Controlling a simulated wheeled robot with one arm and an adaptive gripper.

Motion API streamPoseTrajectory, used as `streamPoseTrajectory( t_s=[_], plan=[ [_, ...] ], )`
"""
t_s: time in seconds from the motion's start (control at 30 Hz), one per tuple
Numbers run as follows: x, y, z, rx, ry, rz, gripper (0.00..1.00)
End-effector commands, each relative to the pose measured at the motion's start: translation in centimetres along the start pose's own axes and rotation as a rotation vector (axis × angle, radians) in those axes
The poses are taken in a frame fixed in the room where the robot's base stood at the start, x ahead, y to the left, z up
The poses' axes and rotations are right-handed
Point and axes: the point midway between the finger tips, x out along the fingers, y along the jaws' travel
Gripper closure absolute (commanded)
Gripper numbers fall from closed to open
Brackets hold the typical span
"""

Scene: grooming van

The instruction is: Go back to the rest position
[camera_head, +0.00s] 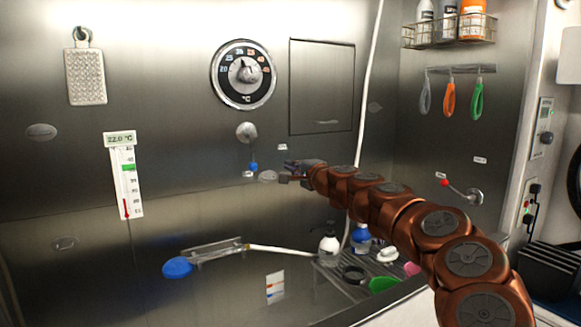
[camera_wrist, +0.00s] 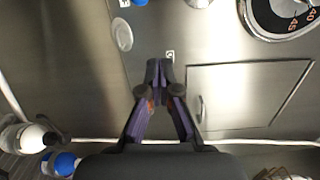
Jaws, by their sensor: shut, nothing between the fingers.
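My gripper (camera_head: 290,172) is at the end of my copper-coloured arm, which reaches in from the lower right in the head view. It is in front of the metal back wall, just right of a small lever with a blue knob (camera_head: 253,167) and below the square panel (camera_head: 321,87). In the wrist view my gripper (camera_wrist: 159,66) has its fingertips together with nothing between them. The same square panel (camera_wrist: 245,95) shows to the right of the fingers there. Whether the fingertips touch the wall cannot be told.
A temperature dial (camera_head: 243,74) is on the wall above. A thermometer strip (camera_head: 126,180) hangs at left. Bottles, including a blue-and-white one (camera_head: 361,238), stand on a rack below my arm. A red-knobbed lever (camera_head: 462,191) is on the right wall. A blue shower head (camera_head: 177,267) lies low.

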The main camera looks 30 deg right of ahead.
Motion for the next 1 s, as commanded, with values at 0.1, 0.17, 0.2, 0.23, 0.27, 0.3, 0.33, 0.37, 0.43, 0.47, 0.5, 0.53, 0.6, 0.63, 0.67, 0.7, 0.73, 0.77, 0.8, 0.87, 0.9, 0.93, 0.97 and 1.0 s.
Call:
streamPoseTrajectory(
  t_s=[0.1,0.17,0.2,0.23,0.27,0.3,0.33,0.37,0.43,0.47,0.5,0.53,0.6,0.63,0.67,0.7,0.73,0.77,0.8,0.87,0.9,0.93,0.97,1.0],
  plan=[
    [0.0,0.0,0.0,0.0,0.0,0.0,1.0],
    [0.0,0.0,0.0,0.0,0.0,0.0,1.0],
    [0.0,0.0,0.0,0.0,0.0,0.0,1.0],
    [0.0,0.0,0.0,0.0,0.0,0.0,1.0],
    [0.0,0.0,0.0,0.0,0.0,0.0,1.0],
    [0.0,0.0,0.0,0.0,0.0,0.0,1.0],
    [0.0,0.0,0.0,0.0,0.0,0.0,1.0],
    [0.0,0.0,0.0,0.0,0.0,0.0,1.0],
    [0.0,0.0,0.0,0.0,0.0,0.0,1.0],
    [0.0,-0.1,0.1,-0.002,-0.003,0.0,1.0],
    [0.0,-0.2,0.6,-0.007,-0.011,0.001,1.0],
    [0.0,-0.4,1.1,-0.014,-0.021,0.002,1.0],
    [-0.1,-0.9,3.0,-0.042,-0.059,0.008,1.0],
    [-0.2,-1.3,4.2,-0.059,-0.082,0.011,1.0],
    [-0.3,-1.6,5.5,-0.078,-0.109,0.016,1.0],
    [-0.6,-2.0,7.6,-0.108,-0.151,0.022,1.0],
    [-0.9,-2.4,9.3,-0.133,-0.185,0.027,1.0],
    [-1.3,-2.7,11.0,-0.161,-0.219,0.034,1.0],
    [-1.9,-2.8,13.3,-0.199,-0.267,0.045,1.0],
    [-2.9,-2.8,16.9,-0.258,-0.342,0.067,1.0],
    [-3.7,-2.7,19.1,-0.298,-0.389,0.083,1.0],
    [-4.3,-2.5,20.7,-0.33,-0.423,0.095,1.0],
    [-5.1,-2.2,22.3,-0.362,-0.459,0.109,1.0],
    [-6.2,-1.7,24.5,-0.405,-0.511,0.131,1.0]
  ],
)
